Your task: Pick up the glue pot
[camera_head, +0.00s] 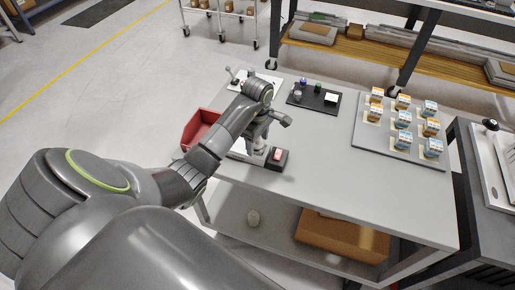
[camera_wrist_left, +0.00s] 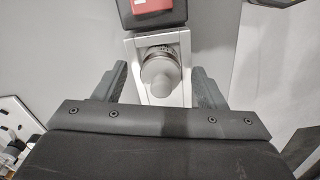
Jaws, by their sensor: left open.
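In the left wrist view, a grey, round-topped piece with a ringed metal collar (camera_wrist_left: 160,76) stands on a small white plate. It may be the glue pot, but I cannot tell for sure. My left gripper (camera_wrist_left: 160,92) is open, with one finger on each side of this piece and a gap at both sides. In the head view the left gripper (camera_head: 261,142) points down over the near left part of the table and largely hides the piece. My right gripper is not in view.
A dark box with a red top (camera_head: 277,157) stands close beside the gripper. A red bin (camera_head: 199,130) is at the table's left edge. A dark tray (camera_head: 325,105) with small containers lies behind; a board (camera_head: 365,138) with several small boxes is at right. The table's middle is clear.

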